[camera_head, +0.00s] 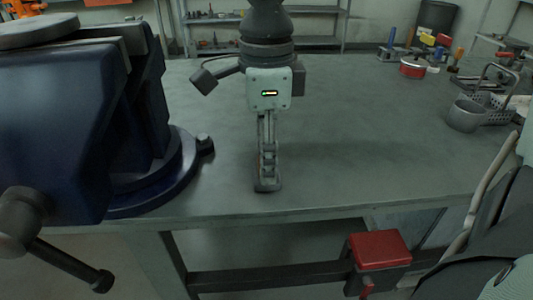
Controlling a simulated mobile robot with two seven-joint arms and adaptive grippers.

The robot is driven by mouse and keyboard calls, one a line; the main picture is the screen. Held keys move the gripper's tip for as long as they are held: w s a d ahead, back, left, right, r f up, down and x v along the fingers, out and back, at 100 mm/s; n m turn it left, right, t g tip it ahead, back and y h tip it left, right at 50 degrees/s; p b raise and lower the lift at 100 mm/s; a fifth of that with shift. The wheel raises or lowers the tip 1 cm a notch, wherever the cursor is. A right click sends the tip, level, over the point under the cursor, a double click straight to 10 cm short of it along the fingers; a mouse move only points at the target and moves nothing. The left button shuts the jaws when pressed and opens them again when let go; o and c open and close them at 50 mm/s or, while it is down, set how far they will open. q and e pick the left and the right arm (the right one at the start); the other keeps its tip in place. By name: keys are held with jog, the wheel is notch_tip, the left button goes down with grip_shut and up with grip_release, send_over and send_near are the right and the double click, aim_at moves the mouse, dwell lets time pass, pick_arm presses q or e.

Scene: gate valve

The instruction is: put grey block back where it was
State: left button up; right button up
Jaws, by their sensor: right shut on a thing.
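My right gripper (267,182) points straight down over the bench, near its front edge. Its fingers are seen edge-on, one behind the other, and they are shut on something. A small grey piece shows at the fingertips, but I cannot tell the grey block clearly from the fingers. The fingertips are at or just above the bench top; I cannot tell whether they touch it. My left gripper is not in view.
A big dark blue vise (70,120) stands left of my right gripper. The bench (350,150) is clear to the right. A red-topped box (380,250) is below the front edge.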

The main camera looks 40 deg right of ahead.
jog(key=shift+f, duration=0.1)
jog(key=o, duration=1.2)
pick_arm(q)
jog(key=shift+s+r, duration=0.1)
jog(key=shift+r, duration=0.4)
pick_arm(e)
jog(key=shift+r, duration=0.5)
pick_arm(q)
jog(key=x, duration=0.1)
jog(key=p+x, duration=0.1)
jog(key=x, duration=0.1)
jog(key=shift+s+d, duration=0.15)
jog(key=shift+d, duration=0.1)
pick_arm(e)
notch_tip(320, 180, up, 11)
jog(key=shift+r, duration=0.2)
